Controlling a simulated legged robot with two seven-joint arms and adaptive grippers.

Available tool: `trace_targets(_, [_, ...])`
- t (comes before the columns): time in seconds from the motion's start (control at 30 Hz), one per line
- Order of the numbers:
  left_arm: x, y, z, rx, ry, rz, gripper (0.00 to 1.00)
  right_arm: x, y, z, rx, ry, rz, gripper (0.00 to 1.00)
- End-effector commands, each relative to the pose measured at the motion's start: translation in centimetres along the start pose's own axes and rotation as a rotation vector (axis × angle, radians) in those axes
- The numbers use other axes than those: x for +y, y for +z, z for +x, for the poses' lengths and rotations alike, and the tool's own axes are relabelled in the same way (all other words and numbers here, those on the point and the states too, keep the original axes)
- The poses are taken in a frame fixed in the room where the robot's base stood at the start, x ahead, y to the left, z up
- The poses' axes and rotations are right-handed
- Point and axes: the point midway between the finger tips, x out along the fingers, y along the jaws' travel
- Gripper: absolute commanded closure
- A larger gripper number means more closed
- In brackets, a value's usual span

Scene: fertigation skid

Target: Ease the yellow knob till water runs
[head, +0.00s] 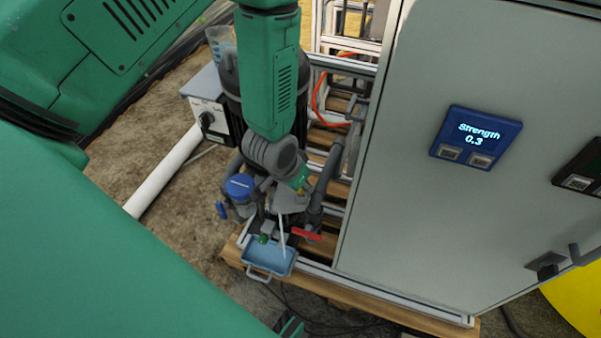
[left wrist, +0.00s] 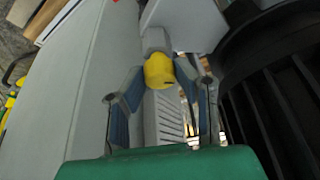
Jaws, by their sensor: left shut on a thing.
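The yellow knob (left wrist: 159,71) shows in the left wrist view, on a grey fitting between the two fingers of my left gripper (left wrist: 160,78). The fingertips are closed against its sides. In the head view, my left arm reaches down over the pipework, with my left gripper (head: 292,198) low among the fittings; the knob is hidden there. A thin pale streak (head: 282,236) runs down to a blue tray (head: 270,262); I cannot tell whether it is water or a tube. My right gripper is not in view.
A grey cabinet (head: 420,220) with a blue display (head: 476,138) reading "Strength 0.3" fills the right. A blue-capped fitting (head: 240,186) and a red lever (head: 305,235) flank the gripper closely. A white pipe (head: 165,170) lies at left.

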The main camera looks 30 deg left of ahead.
Motion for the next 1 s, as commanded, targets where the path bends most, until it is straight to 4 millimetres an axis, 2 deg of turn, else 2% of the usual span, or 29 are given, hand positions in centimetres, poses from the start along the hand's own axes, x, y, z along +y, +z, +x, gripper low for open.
trace_targets(0.03, [0.0,-0.7,-0.3,0.015,-0.018,-0.037,1.00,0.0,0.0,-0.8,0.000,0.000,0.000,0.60])
trace_targets(0.5, [0.1,-0.9,-0.3,0.018,-0.183,-0.443,1.00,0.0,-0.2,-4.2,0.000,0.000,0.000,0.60])
trace_targets(1.0, [0.0,-0.9,-0.1,0.020,-0.294,-0.717,1.00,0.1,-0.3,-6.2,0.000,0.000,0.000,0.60])
